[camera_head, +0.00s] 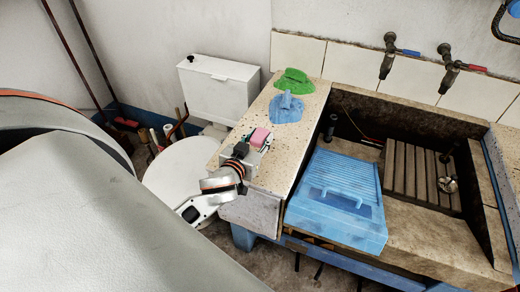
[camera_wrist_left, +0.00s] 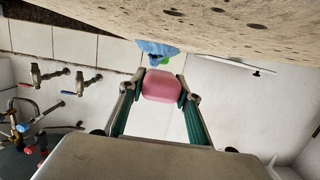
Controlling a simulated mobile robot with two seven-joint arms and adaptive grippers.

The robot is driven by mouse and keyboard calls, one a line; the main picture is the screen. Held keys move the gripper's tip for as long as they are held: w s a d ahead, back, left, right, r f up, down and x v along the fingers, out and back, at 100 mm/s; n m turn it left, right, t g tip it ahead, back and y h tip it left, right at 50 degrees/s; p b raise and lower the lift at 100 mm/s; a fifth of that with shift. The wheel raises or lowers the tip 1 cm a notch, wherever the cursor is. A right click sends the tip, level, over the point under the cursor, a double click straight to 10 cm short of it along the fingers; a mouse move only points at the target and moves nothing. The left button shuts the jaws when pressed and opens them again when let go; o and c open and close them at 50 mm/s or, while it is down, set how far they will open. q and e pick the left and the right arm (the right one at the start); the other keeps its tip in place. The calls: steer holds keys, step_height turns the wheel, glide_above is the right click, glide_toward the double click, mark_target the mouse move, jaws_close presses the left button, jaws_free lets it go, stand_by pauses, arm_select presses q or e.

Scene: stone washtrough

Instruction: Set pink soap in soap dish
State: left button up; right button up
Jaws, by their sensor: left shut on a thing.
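My left gripper (camera_head: 256,143) is over the near part of the speckled stone counter (camera_head: 262,178), left of the basin. It is shut on the pink soap (camera_head: 259,137). In the left wrist view the soap (camera_wrist_left: 161,86) sits between the two fingertips (camera_wrist_left: 160,90), with the counter surface (camera_wrist_left: 250,25) at the top of the picture. I cannot make out a soap dish for certain. A blue item (camera_head: 288,107) and a green item (camera_head: 294,82) lie farther back on the counter, apart from the gripper. My right gripper is not in view.
A blue washboard (camera_head: 340,190) lies across the stone basin (camera_head: 420,225), right of the counter. Two wall taps (camera_head: 388,55) are behind it. A white toilet (camera_head: 185,170) with its cistern (camera_head: 215,90) stands left. The counter between gripper and blue item is bare.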

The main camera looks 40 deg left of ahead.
mark_target(260, 147)
arm_select(q)
steer(key=shift+f+b, duration=0.65)
steer(key=shift+f, duration=1.55)
steer(key=shift+f, duration=0.15)
steer(key=o, duration=1.1)
steer(key=shift+o, duration=0.2)
